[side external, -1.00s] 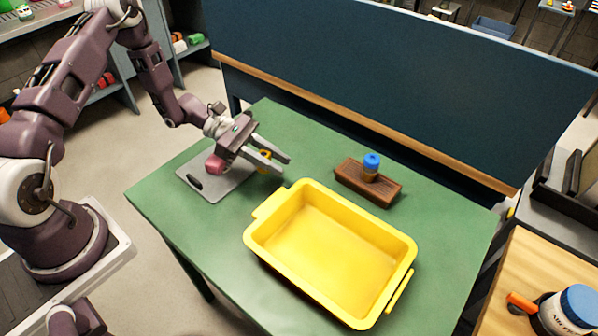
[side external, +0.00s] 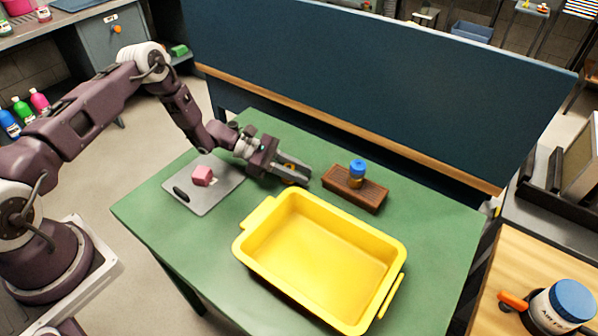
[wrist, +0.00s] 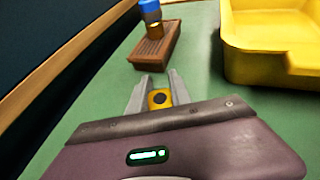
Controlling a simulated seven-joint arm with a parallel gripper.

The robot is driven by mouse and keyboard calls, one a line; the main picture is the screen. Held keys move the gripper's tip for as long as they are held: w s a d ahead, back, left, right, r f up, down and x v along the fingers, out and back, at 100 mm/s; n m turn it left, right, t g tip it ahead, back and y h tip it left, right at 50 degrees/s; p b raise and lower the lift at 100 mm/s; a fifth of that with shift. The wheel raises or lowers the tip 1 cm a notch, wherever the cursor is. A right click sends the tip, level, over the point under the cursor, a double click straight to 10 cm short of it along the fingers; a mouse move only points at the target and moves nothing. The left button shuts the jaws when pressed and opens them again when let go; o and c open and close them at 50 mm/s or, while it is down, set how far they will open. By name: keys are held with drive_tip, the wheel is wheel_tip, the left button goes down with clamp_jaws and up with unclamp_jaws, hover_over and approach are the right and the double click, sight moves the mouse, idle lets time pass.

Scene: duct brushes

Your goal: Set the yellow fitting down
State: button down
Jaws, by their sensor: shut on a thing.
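The yellow fitting (wrist: 160,98) is a small yellow piece with a dark round hole. It sits between the fingers of my gripper (wrist: 158,88), which is shut on it. In the side external view my gripper (side external: 297,176) is low over the green table, between the grey board and the brown wooden block; the fitting (side external: 290,181) shows there only partly behind the fingers. I cannot tell whether the fitting touches the table.
A brown block (side external: 358,194) bears a blue-topped amber piece (side external: 357,172) just ahead of my fingers. A large yellow tray (side external: 245,244) stands nearby. A pink block (side external: 203,175) lies on the grey board (side external: 222,187). A dark blue panel (side external: 370,90) borders the table's back.

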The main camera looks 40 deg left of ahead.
drive_tip(key=c, duration=1.2)
unclamp_jaws()
drive_tip(key=shift+f, duration=0.1)
